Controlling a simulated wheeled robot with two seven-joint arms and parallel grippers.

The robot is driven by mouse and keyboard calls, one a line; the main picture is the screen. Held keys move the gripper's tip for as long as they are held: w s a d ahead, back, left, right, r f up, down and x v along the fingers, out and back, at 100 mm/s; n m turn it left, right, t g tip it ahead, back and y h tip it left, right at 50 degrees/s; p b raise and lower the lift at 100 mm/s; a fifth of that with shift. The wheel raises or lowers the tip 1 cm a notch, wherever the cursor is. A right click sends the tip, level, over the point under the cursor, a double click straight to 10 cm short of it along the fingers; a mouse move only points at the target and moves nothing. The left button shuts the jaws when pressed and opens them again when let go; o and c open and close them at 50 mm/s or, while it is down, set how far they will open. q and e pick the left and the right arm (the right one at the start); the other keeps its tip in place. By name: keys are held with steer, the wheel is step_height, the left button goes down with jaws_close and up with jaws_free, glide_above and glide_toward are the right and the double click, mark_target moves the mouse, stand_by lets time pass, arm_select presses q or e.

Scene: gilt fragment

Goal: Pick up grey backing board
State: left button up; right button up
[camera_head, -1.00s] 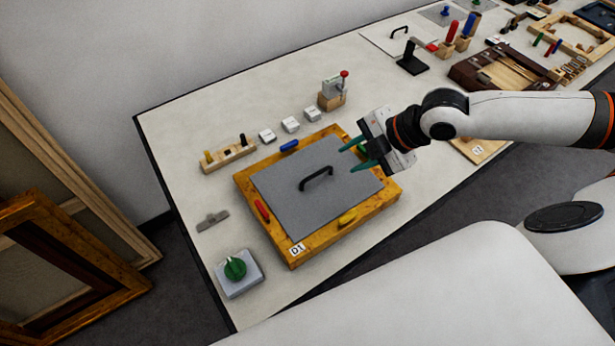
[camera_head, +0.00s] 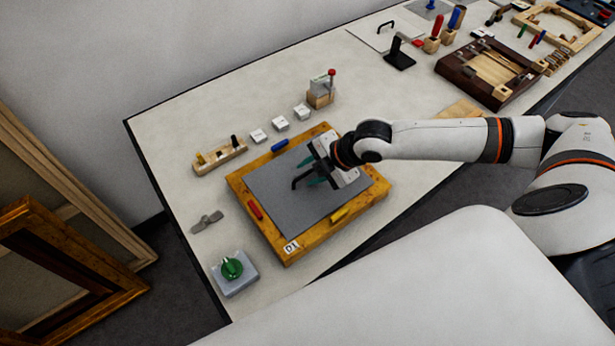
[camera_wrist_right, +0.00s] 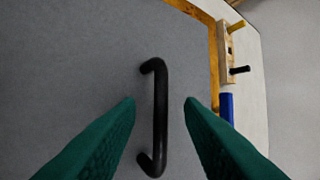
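The grey backing board (camera_head: 281,209) lies flat inside the golden wooden frame (camera_head: 269,236) marked D1. It has a black handle (camera_head: 297,179), which also shows in the right wrist view (camera_wrist_right: 160,112). My right gripper (camera_head: 311,173) is over the board at the handle. In the right wrist view its green fingers (camera_wrist_right: 158,105) are spread apart, one on each side of the handle, with a gap to it on both sides. I cannot tell how far the fingertips are above the board. My left gripper is not in view.
Red (camera_head: 255,209), yellow (camera_head: 340,214) and blue (camera_head: 279,145) turn pieces sit on the frame. A green knob box (camera_head: 233,272), a grey clip (camera_head: 207,222) and a peg block (camera_head: 219,157) stand to the left. A dark frame (camera_head: 489,74) lies farther right.

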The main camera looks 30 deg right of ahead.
jaws_close()
